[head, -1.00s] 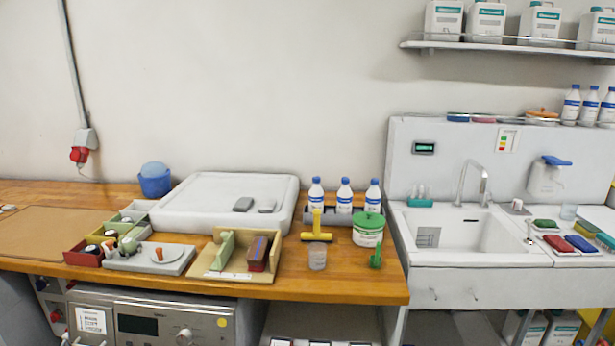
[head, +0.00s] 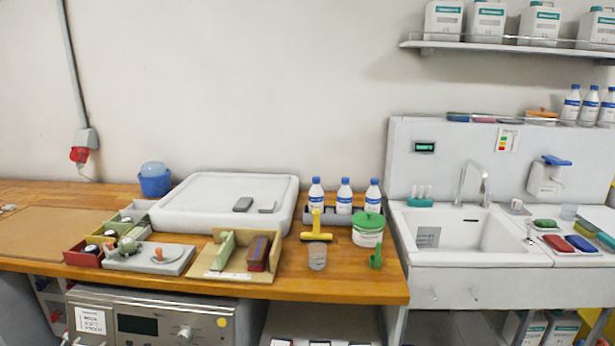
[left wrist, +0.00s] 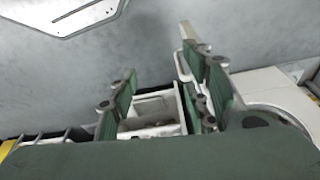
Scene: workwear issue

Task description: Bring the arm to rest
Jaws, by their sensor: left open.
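My left gripper (left wrist: 165,105) shows in the left wrist view, its green-padded fingers spread apart. It is open, and I see nothing held between the fingers. Behind the fingers is a pale box-like shape that I cannot identify. Neither gripper nor arm shows in the head view. My right gripper is in no view.
A wooden bench (head: 340,288) holds a white tray-like block (head: 190,215), a wooden holder (head: 215,262), a yellow tool (head: 316,228), a clear cup (head: 317,257) and a green-lidded tub (head: 368,232). A sink (head: 465,235) stands at the right.

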